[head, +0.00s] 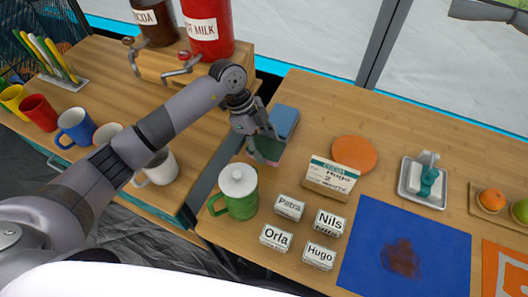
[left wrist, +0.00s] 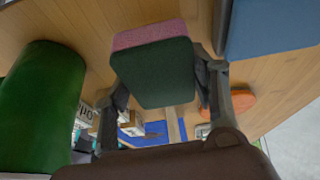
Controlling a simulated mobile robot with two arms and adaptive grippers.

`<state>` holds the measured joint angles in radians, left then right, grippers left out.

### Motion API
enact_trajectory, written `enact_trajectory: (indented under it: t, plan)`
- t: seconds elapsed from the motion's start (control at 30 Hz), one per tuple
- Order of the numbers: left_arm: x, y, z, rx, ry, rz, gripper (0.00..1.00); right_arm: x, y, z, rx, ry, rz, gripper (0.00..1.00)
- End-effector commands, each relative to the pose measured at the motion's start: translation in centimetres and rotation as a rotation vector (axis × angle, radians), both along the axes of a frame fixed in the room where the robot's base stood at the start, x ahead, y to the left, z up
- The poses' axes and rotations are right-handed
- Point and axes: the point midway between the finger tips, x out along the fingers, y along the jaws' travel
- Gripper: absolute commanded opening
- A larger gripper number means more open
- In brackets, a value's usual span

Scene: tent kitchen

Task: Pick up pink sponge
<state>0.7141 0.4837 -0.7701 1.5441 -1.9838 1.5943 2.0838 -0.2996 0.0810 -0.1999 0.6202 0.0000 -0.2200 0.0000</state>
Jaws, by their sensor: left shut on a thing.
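The pink sponge has a dark green scouring side and shows between the fingers of my left gripper in the left wrist view (left wrist: 150,38). In the head view the sponge (head: 267,150) is partly hidden by the gripper, beside a blue block (head: 285,121). My left gripper (head: 257,135) is shut on the sponge, a finger on either side of it. I cannot tell whether the sponge touches the table. I do not see my right gripper.
A green lidded mug (head: 238,193) stands close in front of the sponge. A card box (head: 331,178), an orange disc (head: 354,154) and several name blocks (head: 290,207) lie to the right.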

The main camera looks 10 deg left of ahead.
Motion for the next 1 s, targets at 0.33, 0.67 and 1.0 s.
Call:
enact_trajectory:
  t: [0.33,0.67,1.0]
  plan:
    - [0.2,0.0,10.3,-0.001,-0.008,-0.001,0.44,0.0,0.0,-0.2,0.000,0.000,0.000,0.40]
    - [0.1,0.0,15.5,-0.001,-0.003,0.001,0.44,0.0,0.0,-0.3,0.001,0.001,0.000,0.40]
    - [0.1,0.0,16.1,-0.001,-0.002,0.001,0.44,-0.1,0.1,-0.3,0.002,0.001,0.000,0.40]
